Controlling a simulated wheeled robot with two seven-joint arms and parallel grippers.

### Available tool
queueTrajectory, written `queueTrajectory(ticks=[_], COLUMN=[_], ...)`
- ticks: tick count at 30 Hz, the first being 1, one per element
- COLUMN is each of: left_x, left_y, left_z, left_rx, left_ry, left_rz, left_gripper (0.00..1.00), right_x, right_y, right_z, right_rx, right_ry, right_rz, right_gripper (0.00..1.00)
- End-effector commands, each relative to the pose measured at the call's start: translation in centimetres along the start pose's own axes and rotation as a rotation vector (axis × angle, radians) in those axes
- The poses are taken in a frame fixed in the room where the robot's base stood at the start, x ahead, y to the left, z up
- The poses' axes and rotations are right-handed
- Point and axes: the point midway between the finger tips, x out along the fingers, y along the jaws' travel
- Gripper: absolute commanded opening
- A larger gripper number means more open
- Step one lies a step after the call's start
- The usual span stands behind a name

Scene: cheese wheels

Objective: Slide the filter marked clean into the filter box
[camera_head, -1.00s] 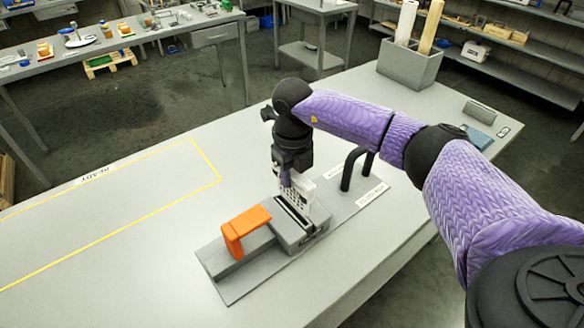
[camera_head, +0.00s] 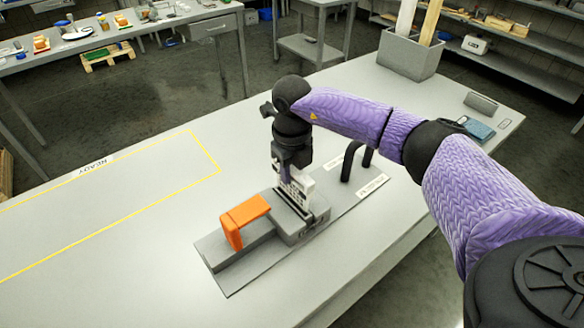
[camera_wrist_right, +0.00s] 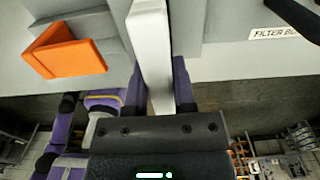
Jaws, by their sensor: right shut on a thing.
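My right gripper (camera_head: 288,172) is shut on a white filter (camera_head: 300,190) with dark holes and holds it upright. The filter's lower edge is at the slot in the top of the grey filter box (camera_head: 290,234); how deep it sits inside is hard to tell. In the right wrist view the filter (camera_wrist_right: 150,45) is a pale bar edge-on between my fingers. No clean mark can be read on it. The box's orange part (camera_head: 244,214), perhaps a lid or handle, is beside the slot on the left. My left gripper is not in view.
The box stands on a grey base plate (camera_head: 226,281). Black bent bars (camera_head: 347,164) rise behind it, near white labels (camera_head: 371,186). A yellow-outlined area marked READY (camera_head: 93,167) is clear at left. A grey bin (camera_head: 408,57) stands at the back right.

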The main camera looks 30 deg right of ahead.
Motion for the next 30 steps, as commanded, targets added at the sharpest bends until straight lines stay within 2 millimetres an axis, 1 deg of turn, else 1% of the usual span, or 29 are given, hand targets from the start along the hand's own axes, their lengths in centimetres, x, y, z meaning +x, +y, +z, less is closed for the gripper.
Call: queueTrajectory(ticks=[13, 30], left_x=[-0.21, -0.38], left_y=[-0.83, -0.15], left_z=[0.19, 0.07], left_rx=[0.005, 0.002], left_ry=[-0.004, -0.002], left_rz=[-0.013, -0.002], left_gripper=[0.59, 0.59], right_x=[-0.01, 0.0], right_y=[0.02, 0.01], right_z=[0.01, 0.01], right_rx=[0.0, 0.0], right_ry=[0.0, -0.001], right_rz=[0.0, 0.0], right_gripper=[0.0, 0.0])
